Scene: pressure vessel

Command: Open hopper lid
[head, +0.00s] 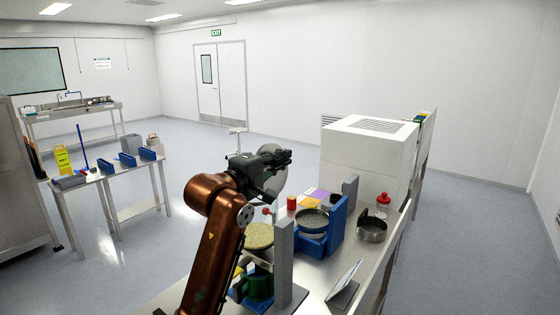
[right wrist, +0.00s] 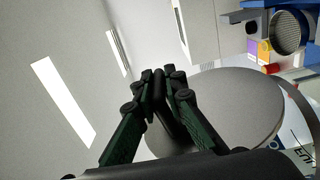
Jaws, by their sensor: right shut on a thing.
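My right gripper (head: 284,158) is high over the bench at the end of my copper-coloured arm. In the right wrist view its dark fingers (right wrist: 160,82) are closed together at the edge of the grey round lid (right wrist: 235,110). The exact contact between fingers and lid is hard to make out. My left gripper is not in view.
A grey upright post (head: 284,258) stands in front of the hopper. To the right are a blue stand with a round sieve (head: 312,218), a metal pan (head: 372,229), a red-capped bottle (head: 383,203) and a tilted tablet (head: 345,284). A big white box (head: 367,160) stands behind.

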